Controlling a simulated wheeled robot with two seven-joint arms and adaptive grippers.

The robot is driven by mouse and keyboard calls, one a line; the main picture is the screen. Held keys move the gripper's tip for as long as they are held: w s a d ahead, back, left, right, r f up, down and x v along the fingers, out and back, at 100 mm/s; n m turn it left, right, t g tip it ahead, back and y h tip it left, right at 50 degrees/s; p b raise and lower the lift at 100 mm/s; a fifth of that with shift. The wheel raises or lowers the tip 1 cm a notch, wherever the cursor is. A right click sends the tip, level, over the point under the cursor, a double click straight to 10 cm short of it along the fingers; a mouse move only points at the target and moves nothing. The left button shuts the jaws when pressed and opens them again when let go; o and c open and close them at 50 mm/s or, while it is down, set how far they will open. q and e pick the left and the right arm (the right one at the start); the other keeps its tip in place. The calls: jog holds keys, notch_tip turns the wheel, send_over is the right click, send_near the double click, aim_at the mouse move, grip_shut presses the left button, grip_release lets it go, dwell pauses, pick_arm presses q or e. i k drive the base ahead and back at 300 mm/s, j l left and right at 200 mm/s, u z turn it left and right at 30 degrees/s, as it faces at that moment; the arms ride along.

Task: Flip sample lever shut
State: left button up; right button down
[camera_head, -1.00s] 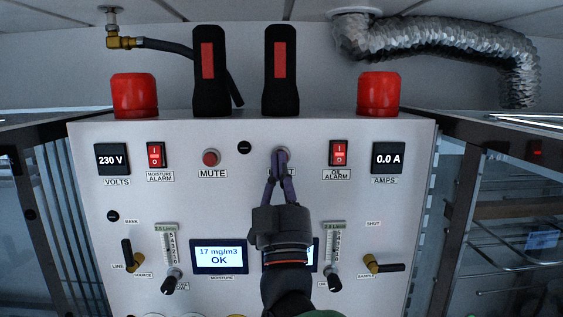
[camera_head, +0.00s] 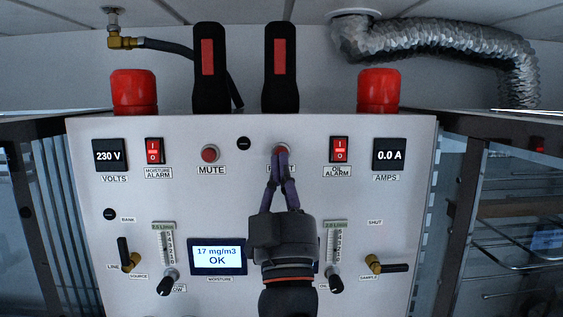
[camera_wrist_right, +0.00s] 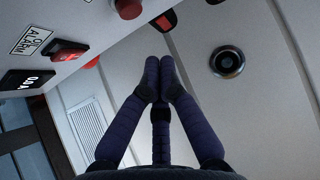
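The sample lever is on the right of the white panel in the head view. Its black handle (camera_head: 395,267) points right, level, from a brass valve body (camera_head: 373,263). A SHUT label (camera_head: 375,222) is above it and a SAMPLE label (camera_head: 369,278) below it. My right gripper (camera_head: 281,153) is up and left of the lever, in front of the red button beside the oil alarm switch. Its dark fingers meet at the tips with nothing visible between them, also in the wrist view (camera_wrist_right: 160,78). The lever does not show there. My left gripper is out of view.
A similar source lever (camera_head: 123,250) stands upright on the left. A flow gauge with a black knob (camera_head: 334,284) lies between my right gripper and the sample lever. The oil alarm switch (camera_head: 339,150) and amps display (camera_head: 389,155) are above.

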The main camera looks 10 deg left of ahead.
aim_at(378, 269)
jog(key=k+l, duration=0.25)
jog(key=k, duration=0.2)
jog(key=k+l, duration=0.25)
jog(key=k, duration=0.25)
jog(key=k+l, duration=0.2)
jog(key=k, duration=0.25)
